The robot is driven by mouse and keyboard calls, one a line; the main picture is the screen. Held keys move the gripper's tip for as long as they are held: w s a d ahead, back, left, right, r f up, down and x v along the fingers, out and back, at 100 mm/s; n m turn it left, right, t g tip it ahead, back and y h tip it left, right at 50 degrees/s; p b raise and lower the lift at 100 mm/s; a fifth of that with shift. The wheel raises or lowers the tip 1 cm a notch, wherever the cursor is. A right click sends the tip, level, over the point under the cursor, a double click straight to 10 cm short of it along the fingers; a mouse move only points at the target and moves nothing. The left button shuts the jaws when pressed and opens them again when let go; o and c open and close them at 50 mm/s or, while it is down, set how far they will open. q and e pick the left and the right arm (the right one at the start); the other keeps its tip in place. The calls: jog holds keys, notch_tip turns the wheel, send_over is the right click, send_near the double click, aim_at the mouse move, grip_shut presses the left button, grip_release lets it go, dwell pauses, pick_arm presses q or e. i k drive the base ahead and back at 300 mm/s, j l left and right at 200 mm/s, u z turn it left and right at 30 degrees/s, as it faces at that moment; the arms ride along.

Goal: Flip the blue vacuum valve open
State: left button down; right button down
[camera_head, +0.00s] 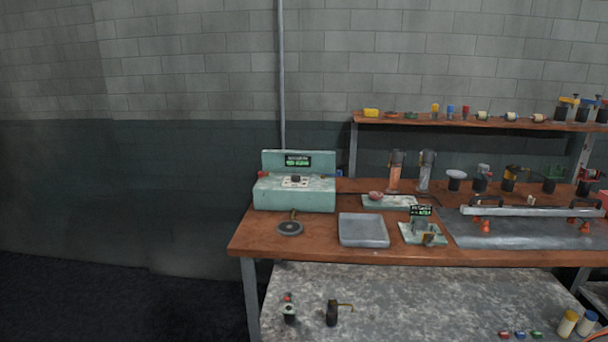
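A pale green bench unit (295,195) with a small lit display stands at the left end of the wooden workbench (290,252). A small blue part (340,173) shows at the unit's right edge, and a small red part (262,174) at its left edge. The blue part may be the blue vacuum valve; it is too small to tell its shape or whether it is open or closed. Neither of my grippers is in view.
A grey tray (363,230), a round dark disc (290,228) and a small green device (422,233) are on the bench. A long metal fixture (530,211) lies at right. A shelf (465,122) runs behind. A lower grey table (400,295) stands in front.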

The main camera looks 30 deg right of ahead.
aim_at(339, 172)
jog(key=z, duration=1.1)
